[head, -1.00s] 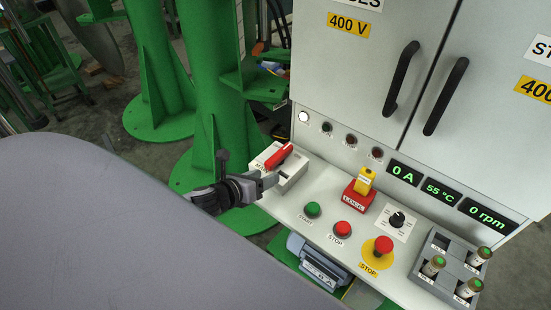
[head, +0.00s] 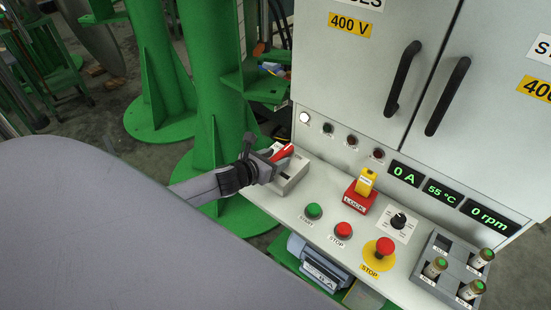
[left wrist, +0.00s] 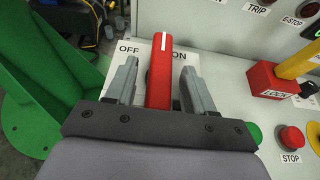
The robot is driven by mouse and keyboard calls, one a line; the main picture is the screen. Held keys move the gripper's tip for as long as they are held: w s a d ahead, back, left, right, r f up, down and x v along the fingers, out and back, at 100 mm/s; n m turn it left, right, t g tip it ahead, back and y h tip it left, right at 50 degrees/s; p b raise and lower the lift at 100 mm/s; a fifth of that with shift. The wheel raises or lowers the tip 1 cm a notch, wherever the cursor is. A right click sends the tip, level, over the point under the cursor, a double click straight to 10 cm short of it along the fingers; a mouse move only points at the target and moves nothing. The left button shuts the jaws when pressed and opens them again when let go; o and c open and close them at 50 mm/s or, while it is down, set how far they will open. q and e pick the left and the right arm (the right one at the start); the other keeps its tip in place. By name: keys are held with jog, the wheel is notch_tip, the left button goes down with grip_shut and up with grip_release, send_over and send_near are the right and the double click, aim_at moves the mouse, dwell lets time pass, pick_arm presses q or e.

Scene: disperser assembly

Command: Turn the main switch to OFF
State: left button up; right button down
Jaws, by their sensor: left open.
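The main switch has a red handle (head: 284,152) on a pale box (head: 290,180) at the left end of the control panel. In the left wrist view the red handle (left wrist: 160,72) stands between OFF and ON labels on the box top (left wrist: 140,53), pointing nearly straight away from me. My left gripper (head: 272,157) is at the switch. In the left wrist view its open fingers (left wrist: 160,85) straddle the handle, one on each side, with a gap on the right; contact on the left is hard to tell. My right gripper is not in view.
A red LOCK block (head: 357,195) with a yellow part stands right of the switch. Green START (head: 314,210), red STOP (head: 344,230) and emergency stop (head: 384,247) buttons line the panel. A fuse tray (head: 432,277) sits at the right. Displays read 0 A, 55 °C, 0 rpm.

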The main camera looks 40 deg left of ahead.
pick_arm(q)
jog(key=shift+w+f, duration=0.1)
jog(key=shift+w, duration=0.15)
jog(key=c, duration=0.9)
jog(key=shift+c, duration=0.2)
